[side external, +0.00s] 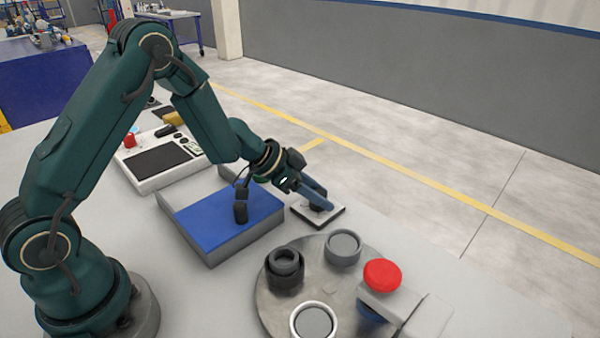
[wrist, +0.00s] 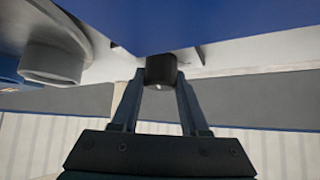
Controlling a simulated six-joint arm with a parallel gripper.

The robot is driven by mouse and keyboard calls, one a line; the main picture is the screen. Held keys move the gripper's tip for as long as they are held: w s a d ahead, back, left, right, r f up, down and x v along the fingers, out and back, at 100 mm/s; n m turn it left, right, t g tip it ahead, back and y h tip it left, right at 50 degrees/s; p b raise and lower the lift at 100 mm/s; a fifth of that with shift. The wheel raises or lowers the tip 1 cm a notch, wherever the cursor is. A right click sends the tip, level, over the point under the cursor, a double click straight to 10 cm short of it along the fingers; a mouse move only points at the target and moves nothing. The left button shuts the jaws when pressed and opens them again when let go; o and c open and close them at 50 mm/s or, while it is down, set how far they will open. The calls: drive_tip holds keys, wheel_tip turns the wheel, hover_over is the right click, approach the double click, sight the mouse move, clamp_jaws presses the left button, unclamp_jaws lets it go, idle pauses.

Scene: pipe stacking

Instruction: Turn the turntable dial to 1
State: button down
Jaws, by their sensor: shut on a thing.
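The dial is a small plate (side external: 336,217) with a dark knob, on the table between the blue-topped box and the turntable. My gripper (side external: 320,205) reaches down to it from the left, its fingers at the knob. In the wrist view the fingertips of my gripper (wrist: 160,75) are closed on both sides of the black knob (wrist: 160,70). The dial's markings are too small to read, so its setting cannot be told. The turntable (side external: 272,311) is a round grey disc in front.
The turntable carries a dark pipe piece (side external: 285,280), a grey one (side external: 343,250) and a white-rimmed one (side external: 313,325). A red button (side external: 382,275) stands at its right. A control panel (side external: 150,165) is behind.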

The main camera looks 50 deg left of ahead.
drive_tip(key=shift+w+r, duration=0.1)
drive_tip(key=shift+r, duration=0.05)
drive_tip(key=shift+c, duration=2.1)
unclamp_jaws()
drive_tip(key=shift+v, duration=2.55)
